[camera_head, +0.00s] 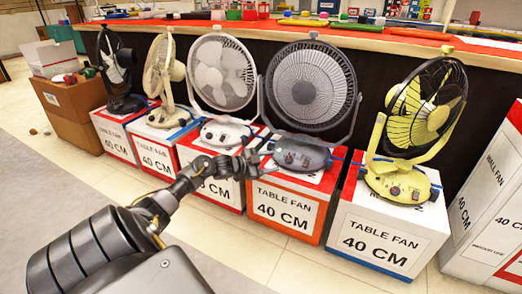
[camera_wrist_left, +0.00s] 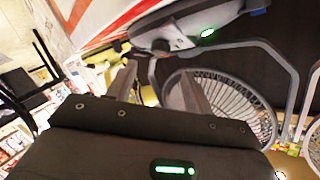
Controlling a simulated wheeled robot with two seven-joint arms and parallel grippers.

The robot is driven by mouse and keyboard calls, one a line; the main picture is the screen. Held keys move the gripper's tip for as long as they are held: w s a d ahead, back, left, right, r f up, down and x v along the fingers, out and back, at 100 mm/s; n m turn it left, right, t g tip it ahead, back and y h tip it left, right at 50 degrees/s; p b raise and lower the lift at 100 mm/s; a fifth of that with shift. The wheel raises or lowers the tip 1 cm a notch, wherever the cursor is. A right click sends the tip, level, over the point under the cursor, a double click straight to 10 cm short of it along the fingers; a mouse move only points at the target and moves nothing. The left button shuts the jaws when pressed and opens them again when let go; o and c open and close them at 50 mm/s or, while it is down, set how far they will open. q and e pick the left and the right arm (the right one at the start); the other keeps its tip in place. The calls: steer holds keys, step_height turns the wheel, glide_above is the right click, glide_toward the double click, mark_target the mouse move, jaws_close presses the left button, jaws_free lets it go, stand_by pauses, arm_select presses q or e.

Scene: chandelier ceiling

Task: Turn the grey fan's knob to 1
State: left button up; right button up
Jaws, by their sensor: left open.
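The grey fan (camera_head: 310,85) stands on a white and red-orange box, with its round grille above a grey base (camera_head: 302,153). Its small dark knob (camera_head: 288,157) is on the front of the base. My left gripper (camera_head: 258,160) is just left of the knob, at about base height. In the left wrist view the base (camera_wrist_left: 192,24) is at the top, with a dark knob (camera_wrist_left: 160,45) on it. There my open left gripper (camera_wrist_left: 155,75) has its fingers apart below the knob, with nothing between them. The knob's setting is too small to read. My right gripper is out of view.
A white fan (camera_head: 221,75) stands left of the grey one and a yellow fan (camera_head: 420,120) right of it, each on a box. A black fan (camera_head: 117,65) and a beige fan (camera_head: 162,70) are farther left.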

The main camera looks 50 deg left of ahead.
arm_select(q)
steer(key=shift+p+v, duration=0.75)
steer(key=shift+v, duration=1.6)
